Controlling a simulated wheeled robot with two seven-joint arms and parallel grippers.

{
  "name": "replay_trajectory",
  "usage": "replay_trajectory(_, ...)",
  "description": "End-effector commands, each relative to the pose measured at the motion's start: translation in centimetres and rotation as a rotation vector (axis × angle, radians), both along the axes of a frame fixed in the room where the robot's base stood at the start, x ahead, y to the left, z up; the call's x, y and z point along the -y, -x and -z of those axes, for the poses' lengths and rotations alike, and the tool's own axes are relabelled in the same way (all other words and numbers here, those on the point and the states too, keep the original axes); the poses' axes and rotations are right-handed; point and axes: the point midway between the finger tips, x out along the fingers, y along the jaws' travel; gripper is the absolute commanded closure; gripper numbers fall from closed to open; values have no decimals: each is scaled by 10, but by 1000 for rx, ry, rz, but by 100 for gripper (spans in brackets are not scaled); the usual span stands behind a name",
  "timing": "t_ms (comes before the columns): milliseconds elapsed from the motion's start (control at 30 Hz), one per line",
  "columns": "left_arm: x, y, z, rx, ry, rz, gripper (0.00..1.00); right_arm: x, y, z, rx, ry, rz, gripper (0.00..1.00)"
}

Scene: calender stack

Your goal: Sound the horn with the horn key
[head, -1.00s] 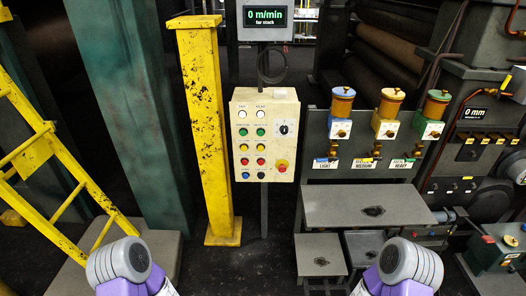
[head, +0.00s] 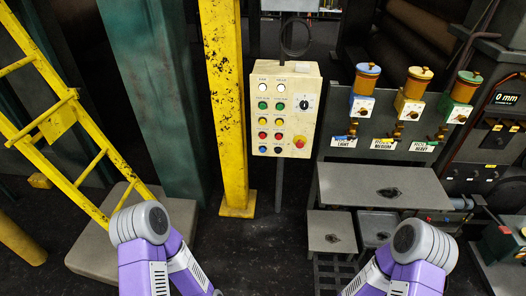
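A cream control box (head: 284,110) hangs on a post near the middle of the head view. Its left part has two columns of round buttons: white, green, yellow and red pairs, then a blue button (head: 262,149) and a black one (head: 278,150) at the bottom. A black rotary dial (head: 304,104) and a red mushroom button (head: 299,142) on yellow sit at its right side. The labels are too small to read, so I cannot tell which is the horn key. Only my purple and grey arm links show at the bottom; neither gripper is in view.
A yellow column (head: 227,110) stands just left of the box, and a yellow ladder (head: 75,130) is farther left. At right are oil cups (head: 365,80) above a grey cabinet and a grey step-like box (head: 380,187). Dark floor (head: 255,245) is open below the box.

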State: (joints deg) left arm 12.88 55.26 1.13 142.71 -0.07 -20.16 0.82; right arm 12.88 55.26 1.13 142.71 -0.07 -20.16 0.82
Motion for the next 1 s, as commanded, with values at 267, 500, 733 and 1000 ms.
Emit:
replay_trajectory(267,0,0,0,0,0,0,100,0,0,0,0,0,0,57)
replay_trajectory(500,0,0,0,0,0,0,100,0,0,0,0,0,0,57)
replay_trajectory(733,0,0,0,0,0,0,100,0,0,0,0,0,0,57)
replay_trajectory(1000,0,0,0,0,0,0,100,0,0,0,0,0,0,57)
